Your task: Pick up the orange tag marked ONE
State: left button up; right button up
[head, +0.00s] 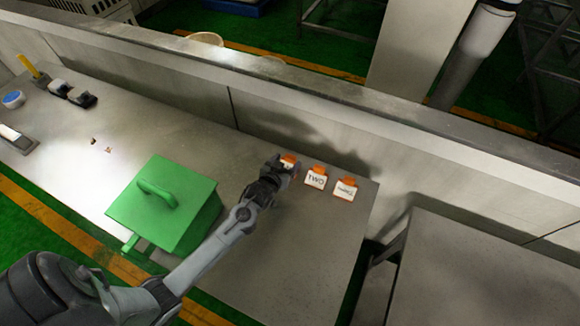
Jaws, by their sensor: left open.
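Three orange tags with white labels stand in a row near the right end of the metal table (290,250). The leftmost tag (289,160) is mostly hidden behind my left gripper, and its label cannot be read. The middle tag (316,177) reads TWO. The right tag (345,189) appears to read THREE. My left gripper (284,168) is open at the leftmost tag, overlapping it in the view. I cannot tell whether the fingers touch it or are around it. My right gripper is not in view.
A green box with a handle (165,200) stands on the table left of my left arm. Small dark items (80,97) and a blue-and-white round item (13,99) lie at the far left. A low wall (300,120) runs behind the table. A second metal table (470,270) stands at right.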

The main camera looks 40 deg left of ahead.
aim_at(290, 158)
pick_arm(q)
jog(key=shift+x, duration=3.15)
jog(key=shift+s+a+f, duration=0.1)
jog(key=shift+s+f, duration=0.1)
jog(key=c, duration=1)
jog(key=shift+c, duration=0.2)
